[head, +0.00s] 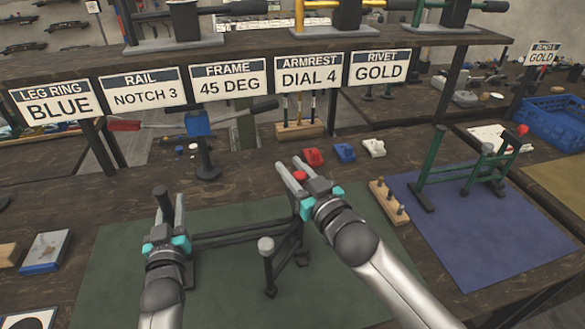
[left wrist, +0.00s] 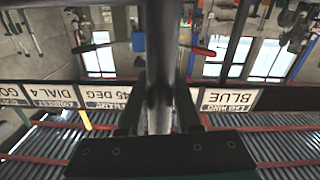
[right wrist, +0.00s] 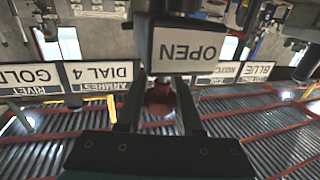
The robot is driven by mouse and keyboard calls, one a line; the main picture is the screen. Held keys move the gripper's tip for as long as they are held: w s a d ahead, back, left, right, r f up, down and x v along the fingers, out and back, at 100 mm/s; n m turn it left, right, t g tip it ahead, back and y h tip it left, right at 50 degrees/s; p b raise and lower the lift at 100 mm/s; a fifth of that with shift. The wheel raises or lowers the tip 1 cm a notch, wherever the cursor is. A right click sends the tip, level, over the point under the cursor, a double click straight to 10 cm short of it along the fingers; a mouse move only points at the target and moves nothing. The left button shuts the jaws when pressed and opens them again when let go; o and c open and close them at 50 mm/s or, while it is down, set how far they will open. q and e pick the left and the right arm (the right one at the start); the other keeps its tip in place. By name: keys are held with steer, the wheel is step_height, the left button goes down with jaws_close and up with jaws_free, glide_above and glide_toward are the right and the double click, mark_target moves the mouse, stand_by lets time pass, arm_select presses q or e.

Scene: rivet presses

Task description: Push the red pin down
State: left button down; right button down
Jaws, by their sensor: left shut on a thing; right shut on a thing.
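A dark frame (head: 230,235) with bars and upright posts stands on the green mat (head: 115,268). My left gripper (head: 168,210) is shut on a dark upright post (head: 161,193) at the frame's left end; the post runs between the fingers in the left wrist view (left wrist: 158,60). My right gripper (head: 295,178) is at the frame's right end, shut on a small red pin (head: 300,176). In the right wrist view the rounded red pin (right wrist: 160,97) sits between the fingers. The pin's lower part is hidden by my gripper.
Small red (head: 313,157), blue (head: 345,152) and white (head: 374,148) parts lie behind my right gripper. A wooden block with pegs (head: 388,203) and a green frame (head: 468,165) on a blue mat (head: 490,240) are at right. A signed shelf hangs above. An OPEN sign (right wrist: 187,52) shows in the right wrist view.

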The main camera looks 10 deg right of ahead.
arm_select(q)
steer(key=shift+s+d+f, duration=0.1)
steer(key=shift+s+f, duration=0.05)
steer(key=shift+f, duration=0.5)
arm_select(e)
steer(key=shift+f, duration=1.15)
steer(key=c, duration=0.5)
jaws_free()
steer(key=shift+c, duration=0.2)
steer(key=shift+r, duration=0.1)
steer(key=shift+s, duration=0.1)
steer(key=v, duration=1.2)
arm_select(q)
steer(key=c, duration=0.5)
jaws_free()
steer(key=shift+r, duration=0.3)
